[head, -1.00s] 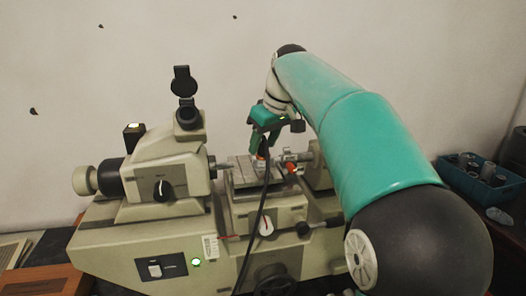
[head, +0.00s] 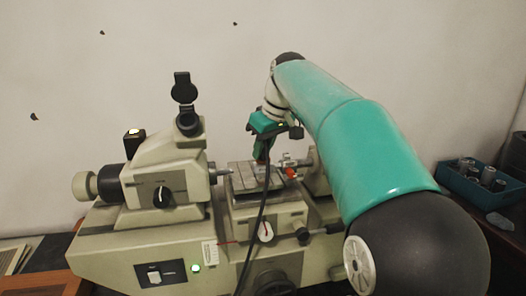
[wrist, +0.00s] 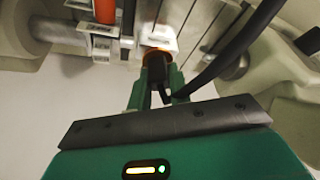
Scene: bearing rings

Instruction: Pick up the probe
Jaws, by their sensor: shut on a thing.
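The probe (wrist: 154,66) is a dark, short cylinder with an orange band at its far end. In the wrist view it sits between the two green fingers of my gripper (wrist: 157,82), which is shut on it. A black cable passes close by on the right. In the head view my gripper (head: 261,150) points down over the machine's small grooved table (head: 242,178). The probe is mostly hidden there by the fingers and cable. In the wrist view a pale block lies just beyond the orange end; I cannot tell whether they touch.
The beige measuring machine (head: 165,240) stands against the wall, its spindle at left of the grooved table. An orange-red part (head: 291,172) is close right of my gripper. The black cable (head: 257,220) hangs in front. A teal bin (head: 462,183) is at right.

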